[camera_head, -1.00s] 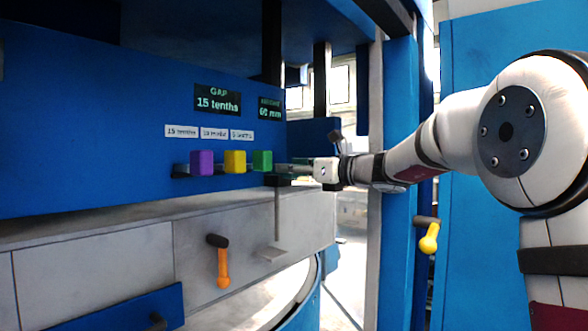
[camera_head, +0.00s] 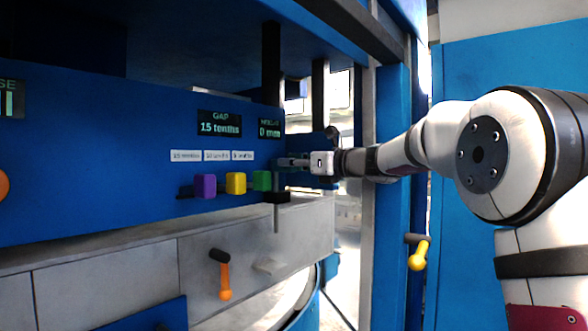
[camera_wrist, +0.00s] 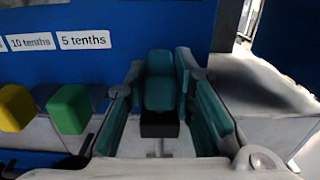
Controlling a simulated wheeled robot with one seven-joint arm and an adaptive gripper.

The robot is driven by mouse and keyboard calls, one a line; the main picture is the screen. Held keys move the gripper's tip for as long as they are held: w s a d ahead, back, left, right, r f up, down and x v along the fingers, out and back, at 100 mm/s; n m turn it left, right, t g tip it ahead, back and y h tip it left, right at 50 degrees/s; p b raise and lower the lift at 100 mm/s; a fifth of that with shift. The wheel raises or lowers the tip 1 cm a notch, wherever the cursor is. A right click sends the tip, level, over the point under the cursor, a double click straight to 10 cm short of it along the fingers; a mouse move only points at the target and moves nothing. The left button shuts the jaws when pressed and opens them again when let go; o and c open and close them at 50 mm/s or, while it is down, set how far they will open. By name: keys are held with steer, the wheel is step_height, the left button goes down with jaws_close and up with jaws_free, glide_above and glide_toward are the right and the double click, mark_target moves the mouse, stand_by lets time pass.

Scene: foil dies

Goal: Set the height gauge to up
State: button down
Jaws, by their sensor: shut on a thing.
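The height gauge is a teal handle (camera_wrist: 160,82) above a black block (camera_wrist: 160,124) with a thin rod below. In the head view, its black block (camera_head: 277,197) stands just right of the green block, and the rod (camera_head: 277,220) hangs in front of the grey ledge. The rod's lower end is well above the small grey step (camera_head: 266,267). My gripper (camera_head: 290,162) reaches in from the right. In the wrist view, my gripper (camera_wrist: 161,76) is shut around the teal handle, one finger on each side. The height display (camera_head: 269,130) seems to read 0 mm.
Purple (camera_head: 205,186), yellow (camera_head: 236,183) and green (camera_head: 262,180) blocks sit close left of the gauge, under white labels. A gap display (camera_head: 220,124) reads 15 tenths. An orange lever (camera_head: 224,280) is below; a yellow lever (camera_head: 419,255) is at the right.

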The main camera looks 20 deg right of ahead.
steer(key=shift+r, duration=0.4)
steer(key=c, duration=1.4)
jaws_free()
steer(key=shift+o, duration=0.2)
steer(key=shift+f, duration=0.1)
steer(key=shift+s+d, duration=0.15)
steer(key=v, duration=1.1)
steer(key=shift+s+d, duration=0.15)
steer(key=shift+s, duration=0.1)
